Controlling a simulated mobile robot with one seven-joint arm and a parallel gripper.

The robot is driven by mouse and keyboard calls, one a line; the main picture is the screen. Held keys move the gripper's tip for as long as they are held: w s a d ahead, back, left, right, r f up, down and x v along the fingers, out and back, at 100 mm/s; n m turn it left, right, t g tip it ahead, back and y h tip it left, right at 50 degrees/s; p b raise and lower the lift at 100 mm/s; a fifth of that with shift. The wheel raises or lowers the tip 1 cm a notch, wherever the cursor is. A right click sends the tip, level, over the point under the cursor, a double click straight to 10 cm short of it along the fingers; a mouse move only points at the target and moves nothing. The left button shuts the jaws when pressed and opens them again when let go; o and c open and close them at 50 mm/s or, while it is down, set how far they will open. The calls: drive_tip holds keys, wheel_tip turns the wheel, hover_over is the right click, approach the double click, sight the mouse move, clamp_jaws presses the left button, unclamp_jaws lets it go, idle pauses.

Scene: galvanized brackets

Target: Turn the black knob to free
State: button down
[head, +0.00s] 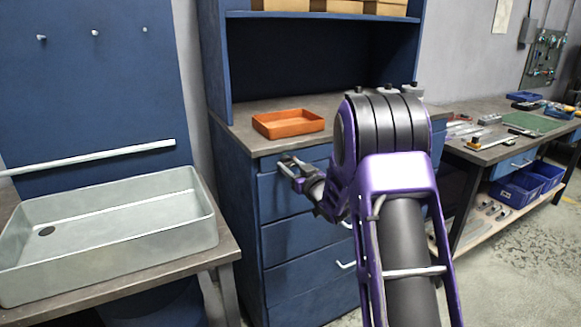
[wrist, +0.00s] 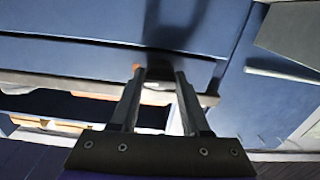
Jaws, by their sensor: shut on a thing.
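My gripper (head: 288,165) is in front of the upper drawers of the blue cabinet, below the counter edge. In the wrist view its two fingers (wrist: 159,72) stand a little apart, and I cannot make out what is between them. Small grey pieces with black tops (head: 388,88) show just over my arm. One of these tops may be the black knob, but I cannot tell; my arm hides what is below them. My gripper is apart from these pieces.
An orange tray (head: 288,123) is on the cabinet counter (head: 240,112). A grey metal basin (head: 110,240) rests on a bench at left. A workbench (head: 480,150) with tools and a green mat stands at right. Blue bins (head: 520,190) sit below it.

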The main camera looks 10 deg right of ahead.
drive_tip(key=n, duration=0.4)
drive_tip(key=shift+n, duration=0.3)
drive_tip(key=n, duration=0.4)
drive_tip(key=shift+n, duration=0.3)
drive_tip(key=n, duration=0.4)
drive_tip(key=shift+n, duration=2)
drive_tip(key=shift+c, duration=1.9)
unclamp_jaws()
